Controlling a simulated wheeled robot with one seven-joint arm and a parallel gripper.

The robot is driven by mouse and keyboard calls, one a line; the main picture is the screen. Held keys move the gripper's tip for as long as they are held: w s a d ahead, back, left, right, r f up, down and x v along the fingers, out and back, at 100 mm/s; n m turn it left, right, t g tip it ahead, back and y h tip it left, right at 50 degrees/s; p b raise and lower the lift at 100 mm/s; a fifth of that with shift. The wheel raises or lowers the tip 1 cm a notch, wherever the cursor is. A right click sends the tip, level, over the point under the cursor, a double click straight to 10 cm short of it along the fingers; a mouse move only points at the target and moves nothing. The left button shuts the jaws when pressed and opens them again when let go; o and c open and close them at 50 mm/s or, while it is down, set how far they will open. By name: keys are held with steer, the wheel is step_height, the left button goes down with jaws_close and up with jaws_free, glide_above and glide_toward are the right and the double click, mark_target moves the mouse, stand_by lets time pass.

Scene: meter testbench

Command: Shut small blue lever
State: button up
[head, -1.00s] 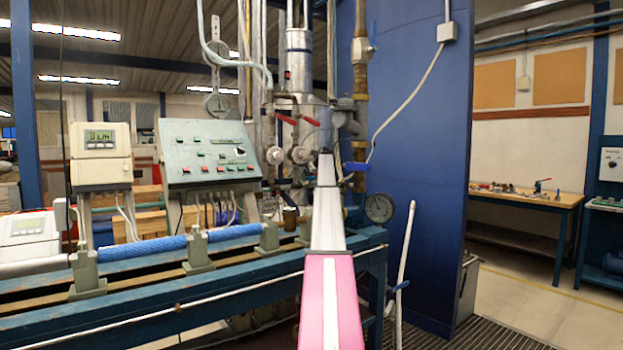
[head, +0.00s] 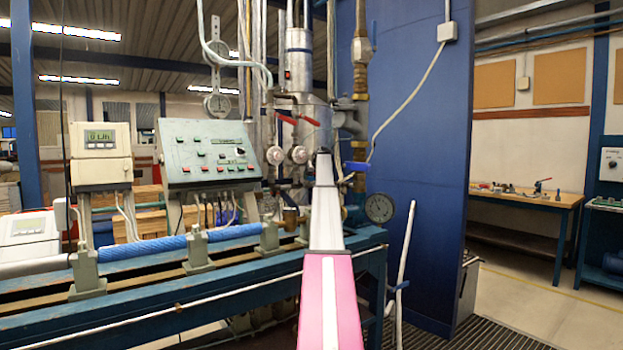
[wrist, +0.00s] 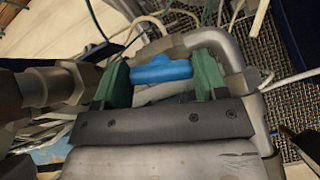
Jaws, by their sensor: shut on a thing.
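The small blue lever (wrist: 160,70) lies between the two green fingertips of my gripper (wrist: 162,80) in the wrist view. My gripper is shut on it. In the head view the blue lever (head: 357,166) shows just right of the far end of my arm, in front of the blue panel. My fingertips are hidden or too small to make out there.
A grey pipe (wrist: 205,42) bends close around the right side of my gripper. A pressure gauge (head: 379,208) is below the lever. Red levers (head: 309,121) are up and left of it. A blue panel (head: 420,130) stands behind, and the test bench (head: 150,310) runs left.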

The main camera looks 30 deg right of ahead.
steer(key=o, duration=0.9)
steer(key=shift+o, duration=0.2)
steer(key=v, duration=1.1)
